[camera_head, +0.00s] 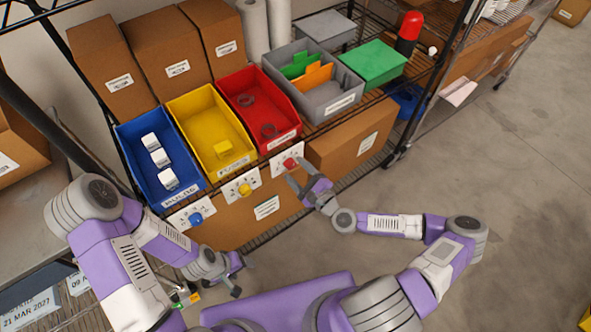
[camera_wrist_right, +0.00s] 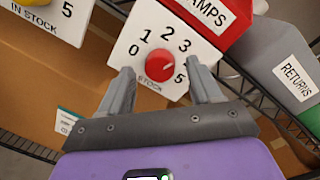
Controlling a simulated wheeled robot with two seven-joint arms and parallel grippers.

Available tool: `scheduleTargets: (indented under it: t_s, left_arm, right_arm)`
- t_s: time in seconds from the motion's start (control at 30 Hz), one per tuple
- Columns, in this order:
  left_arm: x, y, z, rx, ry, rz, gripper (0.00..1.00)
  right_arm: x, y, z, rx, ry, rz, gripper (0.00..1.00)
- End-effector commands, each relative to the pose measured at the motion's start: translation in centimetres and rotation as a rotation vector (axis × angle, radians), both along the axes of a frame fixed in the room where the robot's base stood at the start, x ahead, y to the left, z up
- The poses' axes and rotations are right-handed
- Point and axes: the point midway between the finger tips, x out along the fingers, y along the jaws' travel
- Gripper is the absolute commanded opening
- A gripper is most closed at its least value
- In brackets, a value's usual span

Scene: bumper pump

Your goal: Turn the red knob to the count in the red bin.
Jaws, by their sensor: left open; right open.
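The red knob (camera_head: 290,162) sits on a white dial plate below the bin. In the right wrist view the knob (camera_wrist_right: 158,65) is ringed by the numbers 0, 1, 2, 3 and 5; the place between 3 and 5 is covered by a finger. Its small white mark looks turned toward the 5 side. My right gripper (camera_head: 297,173) is open, its fingers on either side of the knob; contact cannot be told. My left gripper (camera_head: 242,278) is open and empty, low and away from the bins.
A blue bin (camera_head: 129,139) with white parts and a yellow bin (camera_head: 184,112) stand left of the red bin, with a blue knob (camera_head: 195,219) and a yellow knob (camera_head: 244,190) below. A grey returns bin (camera_head: 338,112) stands right. Cardboard boxes (camera_head: 352,143) fill the lower shelf.

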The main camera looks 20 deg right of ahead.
Motion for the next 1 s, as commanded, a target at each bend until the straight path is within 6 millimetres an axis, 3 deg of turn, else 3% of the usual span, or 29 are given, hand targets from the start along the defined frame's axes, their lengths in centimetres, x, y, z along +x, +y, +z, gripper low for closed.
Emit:
scheduleTargets:
  t_s: [0.43, 0.8, 1.0]
  left_arm:
    - [0.00, 0.00, -0.09, 0.000, 0.000, 0.000, 0.65]
    - [0.00, 0.00, -0.09, 0.000, 0.000, 0.000, 0.65]
    - [0.00, 0.00, -0.04, 0.000, 0.000, 0.000, 0.65]
  right_arm:
    - [1.00, 0.48, -0.01, 0.000, 0.001, 0.001, 0.62]
    - [0.98, 0.48, -0.02, -0.001, 0.000, 0.001, 0.08]
    - [0.97, 0.48, -0.01, -0.019, -0.005, 0.001, 0.08]
